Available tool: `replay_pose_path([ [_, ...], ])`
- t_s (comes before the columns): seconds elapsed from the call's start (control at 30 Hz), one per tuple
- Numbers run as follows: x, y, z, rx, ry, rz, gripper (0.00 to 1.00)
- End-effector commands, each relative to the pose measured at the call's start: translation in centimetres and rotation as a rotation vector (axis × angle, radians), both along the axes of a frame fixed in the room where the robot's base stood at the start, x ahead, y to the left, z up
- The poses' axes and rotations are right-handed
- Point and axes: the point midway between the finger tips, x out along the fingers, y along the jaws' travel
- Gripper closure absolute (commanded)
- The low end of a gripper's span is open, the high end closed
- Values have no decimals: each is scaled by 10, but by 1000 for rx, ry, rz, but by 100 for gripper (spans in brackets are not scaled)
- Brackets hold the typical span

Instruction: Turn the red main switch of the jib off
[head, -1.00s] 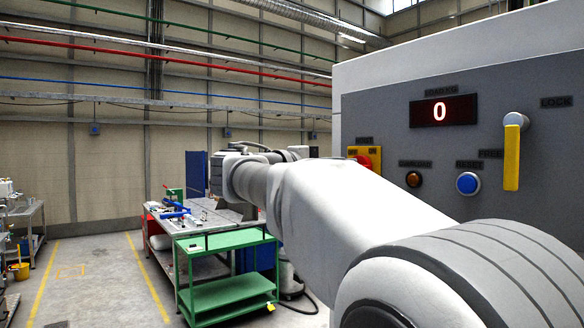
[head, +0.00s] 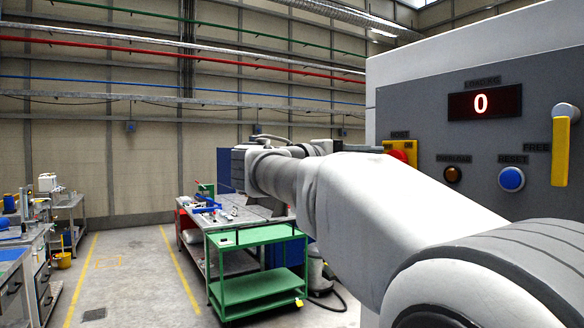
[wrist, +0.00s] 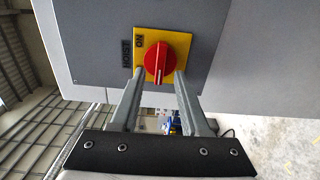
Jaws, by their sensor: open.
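The red main switch (wrist: 160,62) is a round red knob with a white mark on a yellow plate (wrist: 181,41) in the wrist view. The plate reads "ON", and a "HOIST" label is beside it. My gripper (wrist: 160,74) is open, its two fingers reaching toward the knob with their tips near its two sides. I cannot tell whether they touch it.
The grey panel (head: 440,115) also carries a display reading 0 (head: 484,103), an amber lamp (head: 452,174), a blue reset button (head: 511,179) and a yellow lever (head: 560,150). A green cart (head: 255,237) and a workbench stand behind. The floor at left is open.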

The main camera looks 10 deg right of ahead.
Motion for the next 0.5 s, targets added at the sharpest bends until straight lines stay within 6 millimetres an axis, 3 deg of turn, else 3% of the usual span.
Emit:
replay_pose_path([
  [0.5,-41,115,-1,0,0,4,54],
])
